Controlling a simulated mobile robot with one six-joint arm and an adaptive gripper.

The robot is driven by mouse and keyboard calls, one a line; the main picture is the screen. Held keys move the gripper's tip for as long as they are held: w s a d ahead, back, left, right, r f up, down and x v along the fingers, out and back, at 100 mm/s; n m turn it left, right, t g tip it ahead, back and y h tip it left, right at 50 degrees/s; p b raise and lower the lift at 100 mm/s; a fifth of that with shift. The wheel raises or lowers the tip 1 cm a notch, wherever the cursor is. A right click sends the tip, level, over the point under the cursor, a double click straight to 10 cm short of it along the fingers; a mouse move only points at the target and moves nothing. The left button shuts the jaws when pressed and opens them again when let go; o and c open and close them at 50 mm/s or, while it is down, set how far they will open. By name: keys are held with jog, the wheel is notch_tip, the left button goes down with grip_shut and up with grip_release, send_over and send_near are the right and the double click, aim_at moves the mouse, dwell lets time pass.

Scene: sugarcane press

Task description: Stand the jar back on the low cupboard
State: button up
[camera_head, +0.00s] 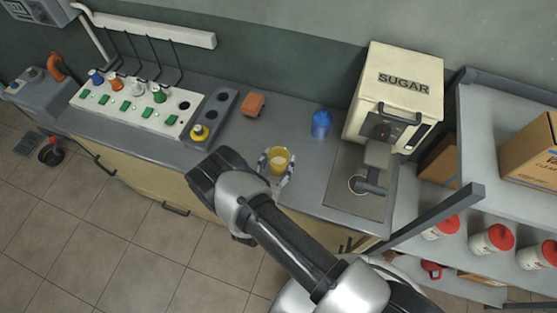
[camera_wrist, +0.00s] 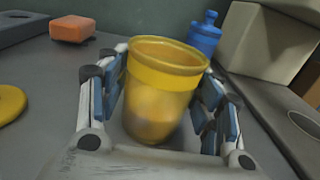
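The jar (camera_head: 279,160) is a yellow, cup-like vessel with an open top and a darker lower part. In the wrist view the jar (camera_wrist: 160,85) stands between the blue-padded fingers, leaning slightly in the picture. My gripper (camera_head: 277,168) has its fingers around the jar's sides, and they appear closed against it; the gripper also shows in the wrist view (camera_wrist: 160,110). The jar is over the grey top of the low cupboard (camera_head: 310,190), near its front edge. Its base is hidden, so I cannot tell whether it touches the top.
A blue bottle (camera_head: 321,124) and the sugar machine (camera_head: 395,95) are to the right. An orange block (camera_head: 253,104) lies behind. A dark rack (camera_head: 213,118) with a yellow-based item (camera_head: 199,133) and a white bottle rack (camera_head: 135,112) stand left. Clear top lies around the jar.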

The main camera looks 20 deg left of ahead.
jog(key=shift+o, duration=1.2)
jog(key=shift+r, duration=0.25)
jog(key=s, duration=0.4)
jog(key=s+a, duration=0.1)
jog(key=s, duration=0.3)
jog(key=s+p, duration=0.1)
jog(key=s, duration=0.3)
jog(key=shift+a+f, duration=0.1)
jog(key=shift+a, duration=0.1)
